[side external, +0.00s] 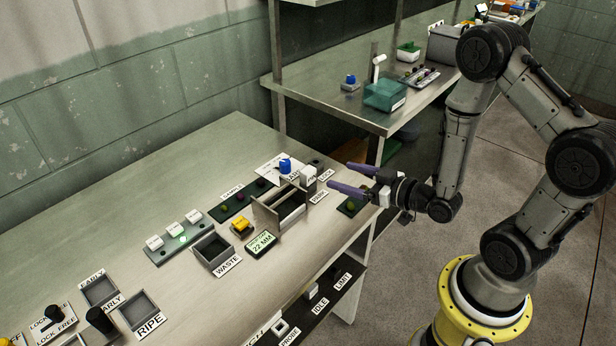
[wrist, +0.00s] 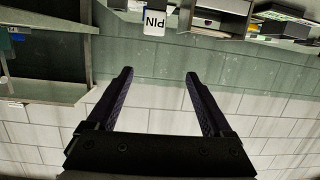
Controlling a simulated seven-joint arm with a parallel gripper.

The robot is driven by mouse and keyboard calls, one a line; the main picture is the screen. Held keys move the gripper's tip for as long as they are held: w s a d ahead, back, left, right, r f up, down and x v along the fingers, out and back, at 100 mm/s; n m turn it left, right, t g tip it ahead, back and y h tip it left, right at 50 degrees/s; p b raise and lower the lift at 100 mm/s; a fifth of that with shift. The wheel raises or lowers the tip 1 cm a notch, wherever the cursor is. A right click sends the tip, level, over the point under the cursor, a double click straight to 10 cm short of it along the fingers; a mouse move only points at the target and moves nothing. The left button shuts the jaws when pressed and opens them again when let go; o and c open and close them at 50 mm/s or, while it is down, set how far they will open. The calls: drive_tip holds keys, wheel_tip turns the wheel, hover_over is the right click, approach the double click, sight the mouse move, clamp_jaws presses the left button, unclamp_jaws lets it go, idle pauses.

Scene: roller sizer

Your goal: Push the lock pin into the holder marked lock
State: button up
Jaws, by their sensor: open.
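My gripper (side external: 350,178) is open and empty at the right end of the bench, with its two purple fingers pointing left. In the wrist view my gripper (wrist: 158,73) shows its fingers spread with nothing between them. A white block marked PIN (wrist: 154,22) lies beyond the fingertips, near the top of that view. In the side view a white block (side external: 308,174), apparently the lock pin, stands just left of the fingertips, apart from them. The LOCK label (side external: 326,174) and PARK label (side external: 318,197) lie beside it. I cannot make out the holder's opening.
A metal roller frame (side external: 280,208) stands left of the white block, with a blue knob (side external: 285,164) behind it. A green-topped pad (side external: 351,207) lies near my gripper at the bench edge. A shelf unit (side external: 330,88) stands behind. Bins (side external: 213,250) sit further left.

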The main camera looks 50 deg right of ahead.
sight(312, 176)
drive_tip(key=f, duration=0.1)
drive_tip(key=s+f, duration=0.1)
drive_tip(key=f+g, duration=0.1)
drive_tip(key=shift+s+d+m, duration=0.3)
drive_tip(key=shift+s, duration=0.05)
drive_tip(key=shift+d+f+h, duration=0.2)
drive_tip(key=shift+f+h, duration=0.1)
drive_tip(key=x, duration=1.3)
drive_tip(key=shift+w+r, duration=0.2)
drive_tip(key=shift+w, duration=0.2)
drive_tip(key=shift+c, duration=0.2)
clamp_jaws()
